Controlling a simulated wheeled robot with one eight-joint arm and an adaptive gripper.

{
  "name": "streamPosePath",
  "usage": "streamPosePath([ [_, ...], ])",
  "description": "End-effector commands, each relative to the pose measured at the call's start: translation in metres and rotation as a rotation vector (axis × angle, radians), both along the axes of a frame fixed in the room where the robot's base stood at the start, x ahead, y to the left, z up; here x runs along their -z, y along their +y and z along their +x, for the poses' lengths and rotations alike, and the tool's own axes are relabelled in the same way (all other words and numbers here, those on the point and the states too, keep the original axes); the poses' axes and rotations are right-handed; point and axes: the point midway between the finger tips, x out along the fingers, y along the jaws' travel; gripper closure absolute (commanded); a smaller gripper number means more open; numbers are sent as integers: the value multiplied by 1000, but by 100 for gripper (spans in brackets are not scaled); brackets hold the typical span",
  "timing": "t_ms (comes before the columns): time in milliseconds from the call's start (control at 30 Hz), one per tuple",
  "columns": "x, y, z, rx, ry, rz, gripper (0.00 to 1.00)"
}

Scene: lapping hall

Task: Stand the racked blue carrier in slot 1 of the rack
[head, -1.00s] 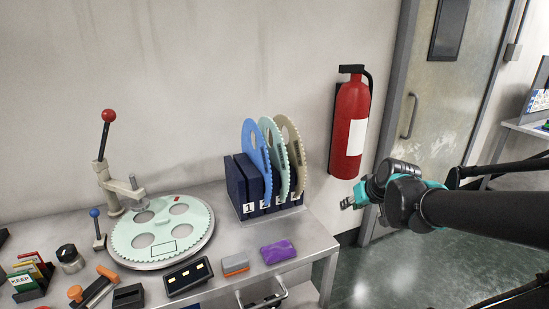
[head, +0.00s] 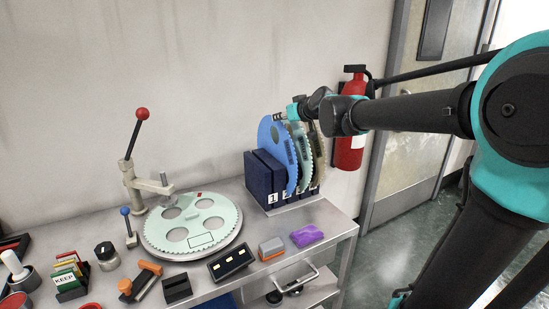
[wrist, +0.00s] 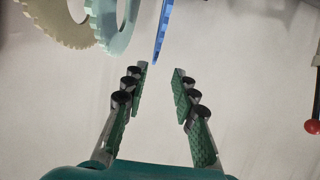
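The blue carrier (head: 274,140) is a toothed disc standing on edge in the dark blue rack (head: 262,181), apparently over label 2. The slot at label 1, left of it, looks empty. My gripper (head: 280,117) is at the top of the carriers, close to the blue one's upper rim. In the wrist view my gripper (wrist: 160,70) is open and empty. The blue carrier (wrist: 162,32) shows there edge-on, just beyond the gap between the fingertips. The pale green carrier (wrist: 117,30) and beige carrier (wrist: 60,25) are to its left.
The green carrier (head: 303,155) and beige carrier (head: 318,150) stand right of the blue one. A round plate (head: 233,240) with a pale green disc and a red-knobbed lever (head: 141,114) are to the left. A fire extinguisher (head: 348,152) hangs behind my arm.

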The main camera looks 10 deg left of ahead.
Motion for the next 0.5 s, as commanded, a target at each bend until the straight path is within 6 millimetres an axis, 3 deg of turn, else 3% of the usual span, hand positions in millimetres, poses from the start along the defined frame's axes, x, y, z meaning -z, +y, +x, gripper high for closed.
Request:
streamPosePath([
  [200,12,17,25,0,0,0,72],
  [500,19,25,39,1,0,0,72],
])
